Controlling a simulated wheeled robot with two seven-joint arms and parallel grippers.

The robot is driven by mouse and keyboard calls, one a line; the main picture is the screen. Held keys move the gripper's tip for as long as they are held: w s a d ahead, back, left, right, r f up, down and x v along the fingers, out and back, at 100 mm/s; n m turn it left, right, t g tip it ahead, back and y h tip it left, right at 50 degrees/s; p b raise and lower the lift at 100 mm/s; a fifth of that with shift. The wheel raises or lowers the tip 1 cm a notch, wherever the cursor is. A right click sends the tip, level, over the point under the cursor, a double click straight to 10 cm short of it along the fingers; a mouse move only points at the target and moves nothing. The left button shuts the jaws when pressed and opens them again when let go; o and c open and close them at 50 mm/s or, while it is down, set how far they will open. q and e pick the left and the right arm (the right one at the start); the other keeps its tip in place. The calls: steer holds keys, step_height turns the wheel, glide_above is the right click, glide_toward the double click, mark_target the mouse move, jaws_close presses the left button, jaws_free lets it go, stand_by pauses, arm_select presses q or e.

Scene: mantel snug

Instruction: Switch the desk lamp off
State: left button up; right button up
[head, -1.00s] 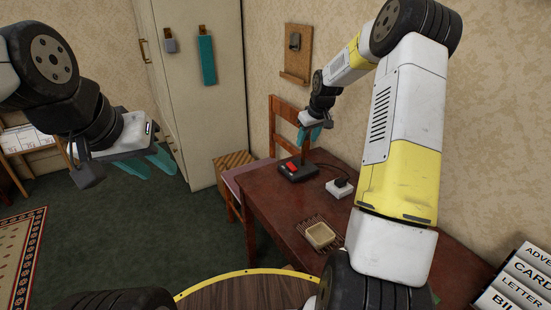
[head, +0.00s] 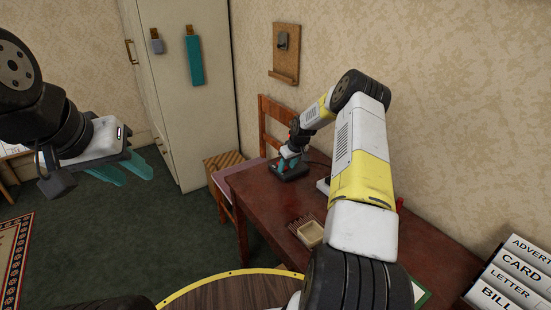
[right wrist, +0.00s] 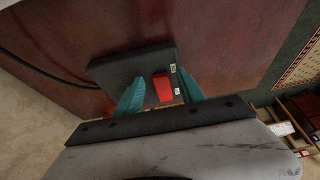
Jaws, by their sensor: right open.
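A black switch box (head: 292,176) with a cord sits on the red-brown desk (head: 262,205), towards its far end. Its red rocker switch (right wrist: 162,87) shows in the right wrist view. My right gripper (head: 288,163) is right over the box with its fingers pointing down. In the right wrist view its teal fingers (right wrist: 161,98) are apart, one on each side of the red switch, with nothing between them that I can see held. Whether they touch the box I cannot tell. My left gripper (head: 125,172) is open and empty over the floor at left. I see no lamp itself.
A small tan tray (head: 310,234) lies on the desk near my right forearm. A white object (head: 322,186) is mostly hidden behind that arm. A wooden chair (head: 275,125) stands at the desk's far end. Labelled files (head: 515,275) are at the lower right.

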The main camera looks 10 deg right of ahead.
steer(key=shift+f, duration=0.2)
jaws_close()
steer(key=shift+w+r, duration=0.1)
steer(key=shift+w+r+g+h, duration=0.15)
steer(key=shift+g+h, duration=0.15)
steer(key=shift+g, duration=0.5)
jaws_free()
